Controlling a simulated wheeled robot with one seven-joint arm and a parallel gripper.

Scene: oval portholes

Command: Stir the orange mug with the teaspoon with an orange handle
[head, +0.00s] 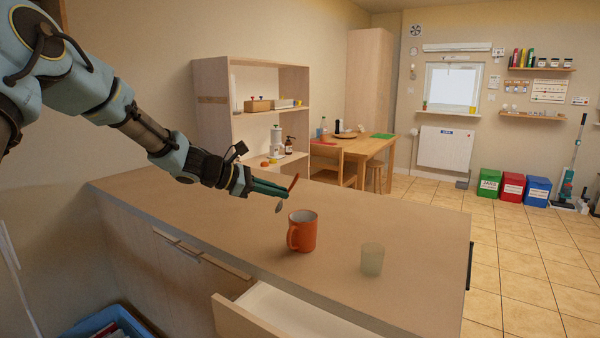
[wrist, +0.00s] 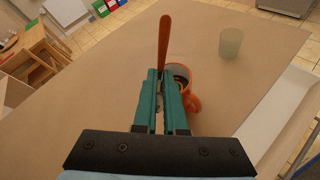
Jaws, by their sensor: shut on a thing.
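The orange mug (head: 303,231) stands upright on the counter, its handle toward the left in the head view. It also shows in the wrist view (wrist: 183,82), partly hidden behind my gripper's fingers. My gripper (head: 287,189) is shut on the teaspoon with an orange handle (wrist: 164,42). In the head view the orange handle (head: 293,182) sticks up past the fingertips and the metal bowl (head: 279,207) hangs below them. The spoon is held above the counter, to the left of the mug in the head view and outside it.
A translucent pale green cup (head: 372,259) stands on the counter (head: 190,210) to the right of the mug. A drawer (head: 290,310) is open at the counter's front edge. The counter left of the mug is clear. A wooden table (head: 375,148) stands behind.

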